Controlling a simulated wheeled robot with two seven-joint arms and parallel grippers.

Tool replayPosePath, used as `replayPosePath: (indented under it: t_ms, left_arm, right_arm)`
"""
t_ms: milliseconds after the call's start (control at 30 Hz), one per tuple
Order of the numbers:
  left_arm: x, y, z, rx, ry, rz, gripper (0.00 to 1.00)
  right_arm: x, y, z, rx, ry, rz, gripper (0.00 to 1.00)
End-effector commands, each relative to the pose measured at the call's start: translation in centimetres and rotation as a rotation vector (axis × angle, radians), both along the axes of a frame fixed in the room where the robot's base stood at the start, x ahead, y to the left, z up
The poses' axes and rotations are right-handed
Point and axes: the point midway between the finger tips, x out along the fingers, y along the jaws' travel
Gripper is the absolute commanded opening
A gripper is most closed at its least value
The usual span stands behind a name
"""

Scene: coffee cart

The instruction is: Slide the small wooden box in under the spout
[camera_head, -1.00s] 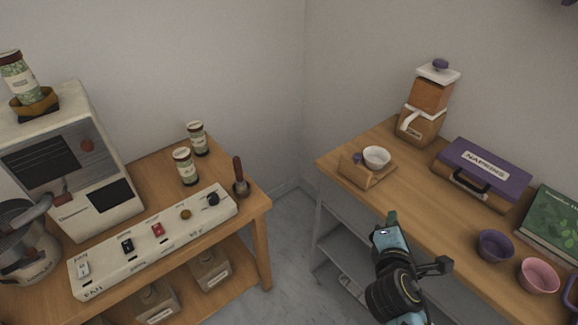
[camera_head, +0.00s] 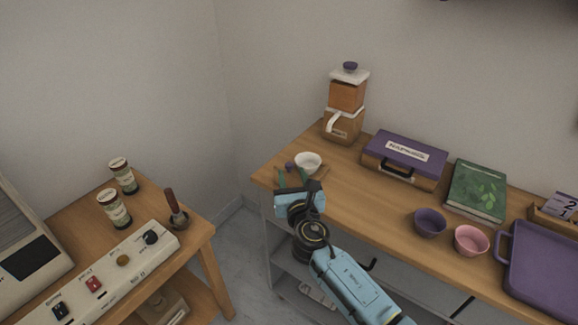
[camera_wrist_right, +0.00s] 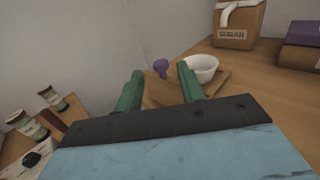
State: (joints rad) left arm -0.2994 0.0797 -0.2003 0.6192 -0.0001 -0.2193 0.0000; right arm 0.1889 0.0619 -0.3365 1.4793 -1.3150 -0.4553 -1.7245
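The small wooden box (camera_wrist_right: 165,93) has a purple knob (camera_wrist_right: 161,68) and sits near the left end of the right-hand table; a white bowl (camera_wrist_right: 203,68) is on it or right behind its front. In the head view the bowl (camera_head: 308,162) shows, while my gripper hides most of the box. The orange and wood grinder (camera_head: 344,104) with a white spout (camera_head: 335,121) stands behind and to the right. My right gripper (camera_head: 292,178) is open at the box's near side; its green fingers (camera_wrist_right: 159,88) stand apart, with the knob between them in view. Contact cannot be told. My left gripper is not in view.
A purple napkin case (camera_head: 404,157), a green book (camera_head: 476,190), purple (camera_head: 430,222) and pink (camera_head: 471,240) cups and a purple tray (camera_head: 545,270) stand along the table. A gap separates it from the left table with jars (camera_head: 114,209) and a switch panel (camera_head: 110,277).

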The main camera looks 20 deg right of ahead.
Motion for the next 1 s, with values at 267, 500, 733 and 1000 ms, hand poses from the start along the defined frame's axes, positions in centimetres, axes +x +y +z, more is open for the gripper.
replayPosePath:
  t_ms: [267,500,733,1000]
  left_arm:
    - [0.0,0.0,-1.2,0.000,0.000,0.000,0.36]
    - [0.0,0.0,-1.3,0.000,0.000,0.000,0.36]
    - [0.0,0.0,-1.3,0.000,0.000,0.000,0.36]
    - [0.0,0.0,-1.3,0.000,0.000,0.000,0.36]
  right_arm:
    - [4.3,-0.5,-0.1,0.001,0.000,-0.002,0.39]
    - [5.3,-0.7,0.0,0.002,0.001,-0.001,0.39]
    - [5.2,-0.7,0.0,0.002,0.001,-0.001,0.35]
    - [5.2,-0.7,0.0,0.002,0.001,-0.001,0.00]
